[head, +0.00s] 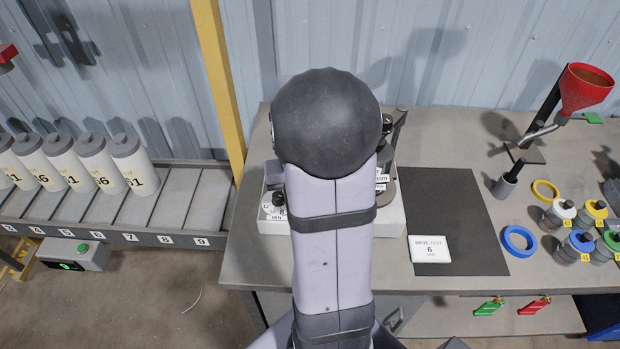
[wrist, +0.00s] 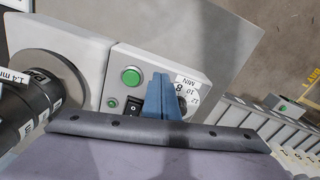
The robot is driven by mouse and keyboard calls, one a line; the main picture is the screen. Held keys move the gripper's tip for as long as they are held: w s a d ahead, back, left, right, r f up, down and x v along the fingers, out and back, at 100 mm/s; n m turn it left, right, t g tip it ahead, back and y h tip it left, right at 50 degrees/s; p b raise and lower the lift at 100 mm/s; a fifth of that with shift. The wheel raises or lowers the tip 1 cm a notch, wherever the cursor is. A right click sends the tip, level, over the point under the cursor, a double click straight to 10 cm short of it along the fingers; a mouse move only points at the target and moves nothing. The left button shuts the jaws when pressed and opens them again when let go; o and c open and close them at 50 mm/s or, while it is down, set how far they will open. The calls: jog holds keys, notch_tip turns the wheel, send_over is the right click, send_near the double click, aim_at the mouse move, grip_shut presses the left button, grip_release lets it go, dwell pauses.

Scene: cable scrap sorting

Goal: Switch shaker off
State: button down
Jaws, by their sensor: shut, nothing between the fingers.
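The shaker (head: 388,218) is a light grey machine on the bench, mostly hidden behind my arm in the head view. In the wrist view its front panel (wrist: 148,55) carries a round green button (wrist: 132,76), a small green light or button (wrist: 112,102), a black rocker switch (wrist: 134,108) and a minutes dial (wrist: 190,95). My gripper (wrist: 163,80) shows as blue fingers, shut and empty, over the panel between the rocker switch and the dial. The fingers partly cover the dial and the switch's edge. I cannot tell whether they touch the panel. The head view hides my gripper.
A sieve stack (wrist: 35,105) stands beside the panel. On the bench are a dark mat (head: 440,195), a white "SIEVE TEST 6" card (head: 429,249), several jars (head: 558,214) and a red funnel (head: 585,88) on a stand.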

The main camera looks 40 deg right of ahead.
jog(key=shift+n+t, duration=0.3)
jog(key=shift+n, duration=0.2)
jog(key=w+d+r, duration=0.1)
jog(key=d, duration=0.1)
jog(key=w+d+r, duration=0.1)
jog(key=w+d, duration=0.1)
jog(key=d, duration=0.1)
jog(key=w+d+r, duration=0.1)
jog(key=d, duration=0.2)
jog(key=shift+w+b, duration=0.15)
jog(key=shift+b, duration=0.25)
notch_tip(320, 180, up, 11)
jog(key=w+d+n, duration=0.1)
jog(key=n, duration=1.3)
jog(key=shift+w+d+n+g, duration=0.2)
jog(key=shift+n+g, duration=0.1)
jog(key=shift+g, duration=0.1)
jog(key=shift+f, duration=0.1)
notch_tip(320, 180, down, 14)
jog(key=p, duration=0.3)
jog(key=shift+f, duration=0.25)
